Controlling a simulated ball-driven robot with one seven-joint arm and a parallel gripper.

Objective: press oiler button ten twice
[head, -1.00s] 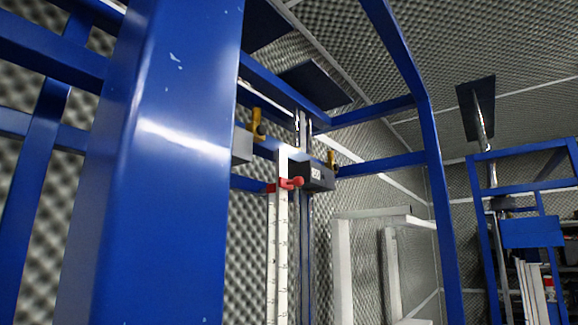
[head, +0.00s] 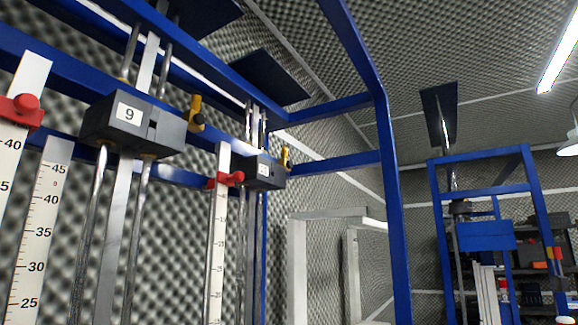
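A dark grey box labelled 9 (head: 132,122) hangs on a blue frame at the left in the head view. A smaller, farther grey box (head: 265,172) has a white label too small to read. A yellow bracket with a dark knob (head: 197,114) sits right of box 9, and another yellow bracket (head: 285,156) sits beside the farther box. I cannot tell which part, if any, is oiler button ten. My gripper is not in view.
White scales with red clamps stand in front of the boxes, one near (head: 22,108) and one farther (head: 228,179). A blue post (head: 390,190) rises at centre right. A second blue frame (head: 487,234) and shelves (head: 545,250) stand at the right. Foam walls surround the place.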

